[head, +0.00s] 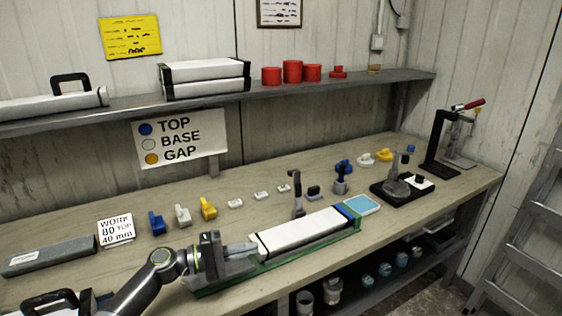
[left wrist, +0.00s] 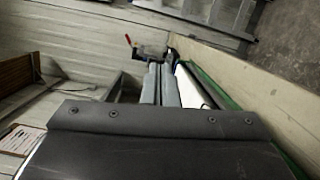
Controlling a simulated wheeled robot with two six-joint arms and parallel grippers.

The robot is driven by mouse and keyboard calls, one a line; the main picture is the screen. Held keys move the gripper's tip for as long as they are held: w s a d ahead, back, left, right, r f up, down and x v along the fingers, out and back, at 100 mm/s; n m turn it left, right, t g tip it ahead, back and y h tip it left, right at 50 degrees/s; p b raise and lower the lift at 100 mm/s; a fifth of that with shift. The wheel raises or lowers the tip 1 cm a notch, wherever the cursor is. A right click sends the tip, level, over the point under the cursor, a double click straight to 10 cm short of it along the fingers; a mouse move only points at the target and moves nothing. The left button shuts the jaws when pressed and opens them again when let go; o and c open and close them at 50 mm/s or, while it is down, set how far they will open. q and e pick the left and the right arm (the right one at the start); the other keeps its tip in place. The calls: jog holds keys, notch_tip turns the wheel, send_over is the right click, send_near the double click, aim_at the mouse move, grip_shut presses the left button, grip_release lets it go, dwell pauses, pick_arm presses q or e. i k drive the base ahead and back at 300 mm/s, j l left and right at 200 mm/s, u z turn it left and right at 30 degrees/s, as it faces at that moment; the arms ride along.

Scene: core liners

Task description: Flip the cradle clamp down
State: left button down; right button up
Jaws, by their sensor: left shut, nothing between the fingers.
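The long green cradle (head: 359,229) lies along the bench's front edge with a white liner (head: 305,230) in it; a blue band marks the liner's right end. A dark upright lever (head: 297,192) stands at the cradle's back side; it looks like the clamp, raised, but I cannot be sure. My left gripper (head: 254,246) is shut and empty, over the cradle's left end beside the liner's left end, pointing right. The lever is ahead of it, apart from the fingers. In the left wrist view the shut fingers (left wrist: 160,70) run beside the white liner (left wrist: 185,86).
Blue, white and yellow pieces (head: 208,208) and small white labels stand behind the cradle. A light blue pad (head: 361,205) lies past its right end. A black stand with a red handle (head: 468,105) is at the far right. A shelf (head: 130,115) runs above.

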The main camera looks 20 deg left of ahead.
aim_at(295, 173)
jog(key=i+j, duration=0.8)
jog(key=i, duration=0.15)
